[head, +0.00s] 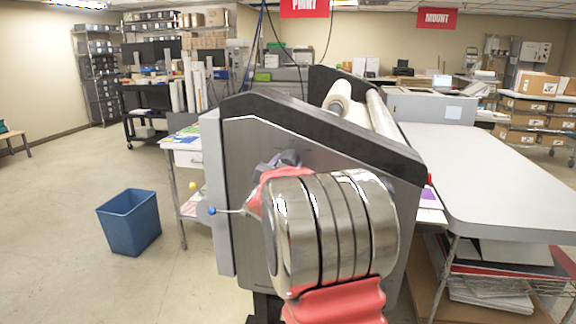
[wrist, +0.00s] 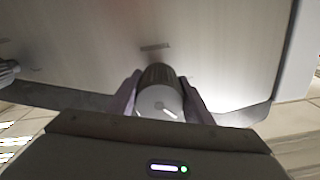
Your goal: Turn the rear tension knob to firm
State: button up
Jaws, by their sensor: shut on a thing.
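The tension knob (wrist: 158,101) is dark and ribbed around its side, with a pale grey face. A white mark on the face points to the lower right in the wrist view. My gripper (wrist: 160,104) has one finger on each side of the knob and is shut on it. A small dark label (wrist: 155,47) sits on the panel above the knob, too blurred to read. In the head view my arm covers the knob and most of my gripper in front of the laminator's grey end panel (head: 240,150).
Another knob (wrist: 8,70) shows at the wrist view's left edge. A thin lever with a blue ball (head: 212,211) sticks out left of my arm. A blue bin (head: 130,222) stands on open floor at left. A grey table (head: 490,175) lies at right.

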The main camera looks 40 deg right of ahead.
jog(key=m, duration=0.4)
jog(key=shift+w+a, duration=0.1)
jog(key=shift+a, duration=0.05)
jog(key=m, duration=0.3)
jog(key=shift+m, duration=0.4)
jog(key=o, duration=1)
jog(key=shift+o, duration=0.2)
jog(key=v, duration=1.3)
jog(key=shift+s+a, duration=0.2)
jog(key=shift+a, duration=0.15)
